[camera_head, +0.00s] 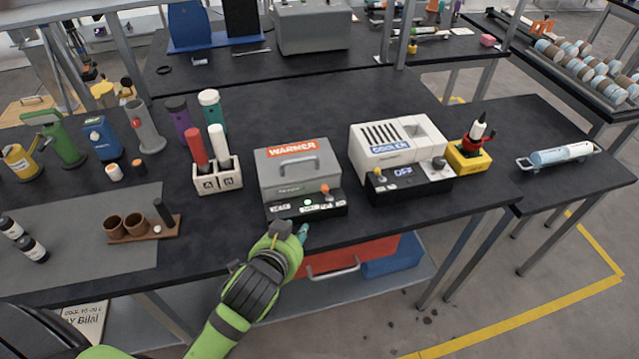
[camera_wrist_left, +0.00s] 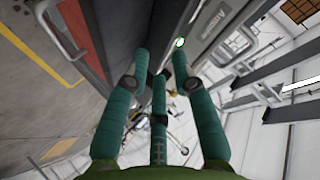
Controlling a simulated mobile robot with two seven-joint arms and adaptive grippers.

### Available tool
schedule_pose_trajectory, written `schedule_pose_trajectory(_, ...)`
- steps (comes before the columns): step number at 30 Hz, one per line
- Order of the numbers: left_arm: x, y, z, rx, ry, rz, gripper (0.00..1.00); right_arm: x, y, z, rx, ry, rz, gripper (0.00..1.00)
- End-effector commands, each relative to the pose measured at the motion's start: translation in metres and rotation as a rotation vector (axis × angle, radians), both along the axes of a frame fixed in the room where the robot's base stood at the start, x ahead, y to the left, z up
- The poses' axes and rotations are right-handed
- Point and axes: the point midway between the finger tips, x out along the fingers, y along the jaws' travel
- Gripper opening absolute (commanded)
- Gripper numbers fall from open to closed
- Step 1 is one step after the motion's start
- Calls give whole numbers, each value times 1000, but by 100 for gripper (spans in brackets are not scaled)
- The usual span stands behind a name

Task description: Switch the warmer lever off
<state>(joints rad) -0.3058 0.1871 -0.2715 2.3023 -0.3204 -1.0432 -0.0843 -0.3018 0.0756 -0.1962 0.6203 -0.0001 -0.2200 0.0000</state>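The warmer (camera_head: 297,172) is a grey box with a red WARMER label and a top handle. Its black front panel (camera_head: 318,211) has a lit green light (camera_head: 307,202), a display and an orange-tipped lever (camera_head: 324,188) at the right end. My left gripper (camera_head: 303,232) is just in front of and below the panel at the table's front edge, apart from the lever. The left wrist view shows its teal fingers (camera_wrist_left: 158,80) spread with nothing between them; the green light (camera_wrist_left: 180,42) shows beyond them. The lever is not clear there. My right gripper is not in view.
The white cooler (camera_head: 396,145) with its own panel stands close to the right of the warmer. A white holder (camera_head: 217,180) with red and white tubes stands to its left. A red drawer (camera_head: 350,258) hangs under the table edge. The table behind the warmer is mostly clear.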

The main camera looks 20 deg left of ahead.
Motion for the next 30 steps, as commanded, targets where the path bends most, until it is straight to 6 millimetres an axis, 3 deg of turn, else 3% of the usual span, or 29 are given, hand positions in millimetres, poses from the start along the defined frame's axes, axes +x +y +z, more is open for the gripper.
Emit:
schedule_pose_trajectory(5, 58, -26, 74, 173, -336, -142, 26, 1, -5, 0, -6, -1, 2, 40)
schedule_pose_trajectory(9, 90, -75, 161, 404, -710, -329, 26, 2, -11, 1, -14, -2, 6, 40)
schedule_pose_trajectory(12, 90, -129, 218, 621, -1009, -512, 26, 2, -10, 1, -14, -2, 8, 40)
schedule_pose_trajectory(15, 71, -186, 251, 860, -1285, -720, 26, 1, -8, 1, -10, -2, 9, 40)
schedule_pose_trajectory(18, 46, -236, 252, 1116, -1523, -960, 26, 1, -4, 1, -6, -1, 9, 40)
schedule_pose_trajectory(21, 25, -269, 224, 1387, -1703, -1239, 26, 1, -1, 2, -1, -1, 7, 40)
schedule_pose_trajectory(23, 19, -276, 197, 1553, -1773, -1430, 26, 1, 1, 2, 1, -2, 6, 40)
schedule_pose_trajectory(26, 23, -263, 145, 1826, -1802, -1793, 26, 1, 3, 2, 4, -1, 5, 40)
schedule_pose_trajectory(27, 30, -249, 125, -1778, 1637, 1800, 26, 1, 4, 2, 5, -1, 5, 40)
schedule_pose_trajectory(30, 55, -195, 87, -1620, 1207, 1800, 26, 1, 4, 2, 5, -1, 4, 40)
